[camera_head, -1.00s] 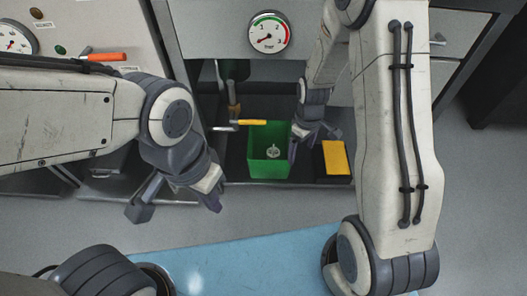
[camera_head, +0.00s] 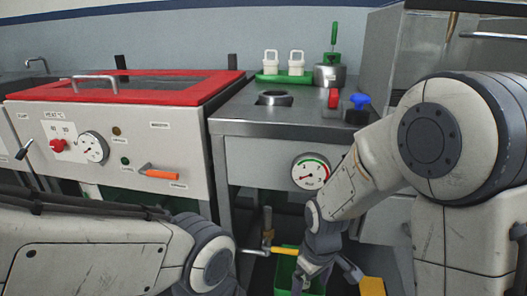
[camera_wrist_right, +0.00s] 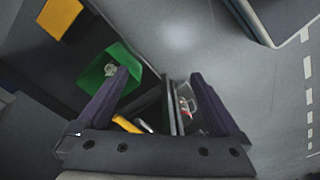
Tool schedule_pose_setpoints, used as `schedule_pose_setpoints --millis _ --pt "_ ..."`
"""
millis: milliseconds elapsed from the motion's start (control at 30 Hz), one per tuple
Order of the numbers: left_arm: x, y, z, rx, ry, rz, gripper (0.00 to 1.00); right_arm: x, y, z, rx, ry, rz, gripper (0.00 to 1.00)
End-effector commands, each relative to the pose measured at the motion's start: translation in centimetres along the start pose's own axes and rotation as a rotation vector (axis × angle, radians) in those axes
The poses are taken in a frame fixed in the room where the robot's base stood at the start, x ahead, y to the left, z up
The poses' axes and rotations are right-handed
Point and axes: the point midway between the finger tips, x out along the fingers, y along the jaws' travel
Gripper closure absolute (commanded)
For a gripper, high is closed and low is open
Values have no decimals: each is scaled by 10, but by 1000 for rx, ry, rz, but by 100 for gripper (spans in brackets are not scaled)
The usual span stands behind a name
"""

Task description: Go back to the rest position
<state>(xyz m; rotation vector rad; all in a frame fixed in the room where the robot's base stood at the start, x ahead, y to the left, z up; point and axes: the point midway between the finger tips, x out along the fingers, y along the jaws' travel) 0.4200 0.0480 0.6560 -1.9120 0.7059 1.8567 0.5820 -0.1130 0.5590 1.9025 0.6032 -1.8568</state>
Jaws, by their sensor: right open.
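My right gripper (camera_head: 327,277) hangs low in front of the bench in the head view, beside the green bin (camera_head: 285,277). In the right wrist view the jaws (camera_wrist_right: 160,74) are apart with nothing between them.
A yellow block (camera_head: 371,286) is right of my right gripper. A yellow-handled valve (camera_head: 285,250) is close behind it. A gauge (camera_head: 311,171) is on the bench front. On the bench are a green tray (camera_head: 285,79) with white parts and a blue knob (camera_head: 359,100). A red-framed machine (camera_head: 120,92) stands left.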

Motion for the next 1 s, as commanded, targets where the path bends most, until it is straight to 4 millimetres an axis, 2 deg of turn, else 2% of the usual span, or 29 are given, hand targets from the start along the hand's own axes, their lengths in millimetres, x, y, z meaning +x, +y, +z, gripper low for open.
schedule_pose_setpoints --millis 33,100,200,400,533,600,867,1000 --pt "0 0 0 0 0 0 100 -22 -28 4 -18 16 -2 0" --pt "0 0 0 0 0 0 100 -42 -57 14 -18 21 -13 0" --pt "0 0 0 0 0 0 100 -63 -89 33 -22 25 -26 0" --pt "0 0 0 0 0 0 100 -89 -132 71 -31 30 -52 0" --pt "0 0 0 0 0 0 100 -100 -150 98 -38 31 -69 0" --pt "-26 2 -1 0 -1 0 100 -124 -148 94 -28 24 -67 0" --pt "-84 6 -5 0 0 0 100 -183 -147 92 -28 25 -66 0" --pt "-129 9 -7 0 0 0 100 -228 -148 90 -28 25 -66 0"
